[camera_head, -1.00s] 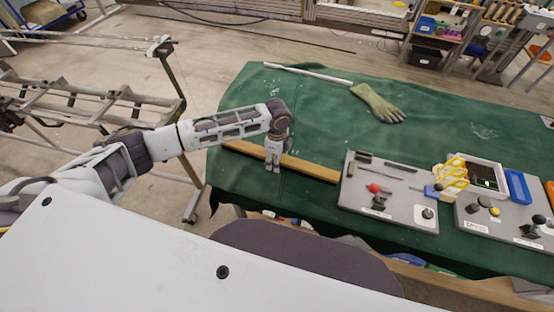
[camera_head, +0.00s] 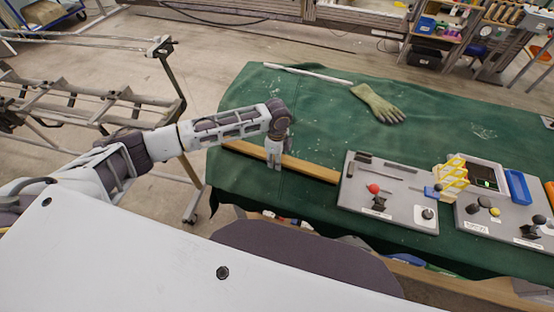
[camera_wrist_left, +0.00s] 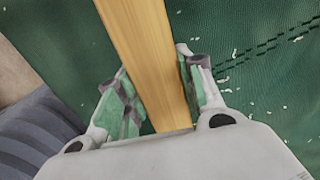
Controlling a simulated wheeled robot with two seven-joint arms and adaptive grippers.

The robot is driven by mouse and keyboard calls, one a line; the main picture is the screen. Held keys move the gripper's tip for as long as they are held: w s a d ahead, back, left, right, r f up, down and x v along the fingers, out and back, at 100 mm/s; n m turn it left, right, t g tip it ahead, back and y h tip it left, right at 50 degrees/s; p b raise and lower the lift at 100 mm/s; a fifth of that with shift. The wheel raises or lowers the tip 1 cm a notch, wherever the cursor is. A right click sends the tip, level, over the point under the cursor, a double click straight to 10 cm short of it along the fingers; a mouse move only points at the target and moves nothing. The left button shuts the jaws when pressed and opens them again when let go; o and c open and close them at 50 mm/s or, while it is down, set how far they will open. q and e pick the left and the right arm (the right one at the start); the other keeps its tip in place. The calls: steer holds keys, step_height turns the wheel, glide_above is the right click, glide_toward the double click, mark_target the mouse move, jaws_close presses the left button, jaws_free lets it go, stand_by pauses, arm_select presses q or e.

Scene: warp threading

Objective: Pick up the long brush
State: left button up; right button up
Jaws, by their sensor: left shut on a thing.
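The long brush (camera_head: 312,169) shows as a long, straight, tan wooden bar lying near the front edge of the green-covered table. In the left wrist view its wooden length (camera_wrist_left: 145,45) runs from the top edge down between my fingers. Bristles cannot be made out. My left gripper (camera_head: 274,166) reaches down over the bar, left of its middle. In the left wrist view the left gripper (camera_wrist_left: 158,88) has one green-padded finger on each side of the wood and is shut on it. The bar appears still down at the cloth. My right gripper is not in view.
The green cloth-covered table (camera_head: 320,110) is mostly clear behind the bar. A glove (camera_head: 378,103) and a white rod (camera_head: 305,73) lie at the back. A grey panel (camera_head: 395,205) with a red knob stands right of the bar, with a yellow-and-white piece (camera_head: 453,174) beyond it.

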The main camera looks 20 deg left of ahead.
arm_select(q)
steer(key=shift+r, duration=0.15)
steer(key=shift+r, duration=4.9)
steer(key=o, duration=0.7)
steer(key=c, duration=0.3)
steer(key=shift+c, duration=0.2)
